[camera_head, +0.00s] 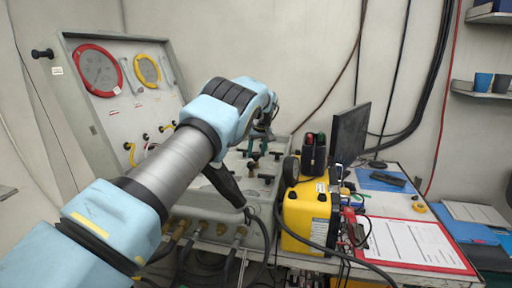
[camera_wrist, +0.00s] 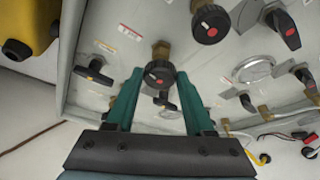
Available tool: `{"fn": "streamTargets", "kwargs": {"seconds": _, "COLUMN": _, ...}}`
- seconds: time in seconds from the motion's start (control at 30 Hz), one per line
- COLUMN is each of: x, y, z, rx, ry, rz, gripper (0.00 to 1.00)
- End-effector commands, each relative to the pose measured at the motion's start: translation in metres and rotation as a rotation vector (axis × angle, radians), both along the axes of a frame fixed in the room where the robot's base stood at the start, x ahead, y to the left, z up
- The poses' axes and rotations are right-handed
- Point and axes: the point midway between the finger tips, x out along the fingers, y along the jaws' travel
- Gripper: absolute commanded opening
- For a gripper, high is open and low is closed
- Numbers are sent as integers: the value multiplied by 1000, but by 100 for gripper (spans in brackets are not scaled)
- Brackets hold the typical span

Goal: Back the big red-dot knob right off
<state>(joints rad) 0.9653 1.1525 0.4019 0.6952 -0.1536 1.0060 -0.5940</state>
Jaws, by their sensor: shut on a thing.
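A second round black knob with a red dot (camera_wrist: 209,24) is up and to the right, clear of the fingers, and looks larger in this view. In the head view, my arm reaches to the panel's lower sloping part, and the gripped knob cannot be made out there.
Black T-handles (camera_wrist: 94,71) and a red-marked lever (camera_wrist: 284,27) stand near the fingers, with a gauge (camera_wrist: 254,68) at right. In the head view, a yellow case (camera_head: 308,222) and dark monitor (camera_head: 350,133) stand right of the panel. Hoses hang below it.

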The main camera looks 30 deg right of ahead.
Motion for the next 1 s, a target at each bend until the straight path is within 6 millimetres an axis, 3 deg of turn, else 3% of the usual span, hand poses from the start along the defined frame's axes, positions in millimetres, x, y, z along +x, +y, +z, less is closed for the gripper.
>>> {"fn": "streamTargets", "kwargs": {"seconds": 0.4, "x": 1, "y": -2, "z": 2, "rx": -3, "ry": -4, "rz": 211, "gripper": 0}}
{"fn": "streamTargets", "kwargs": {"seconds": 1.0, "x": 1, "y": -2, "z": 2, "rx": -3, "ry": -3, "rz": 250, "gripper": 0}}
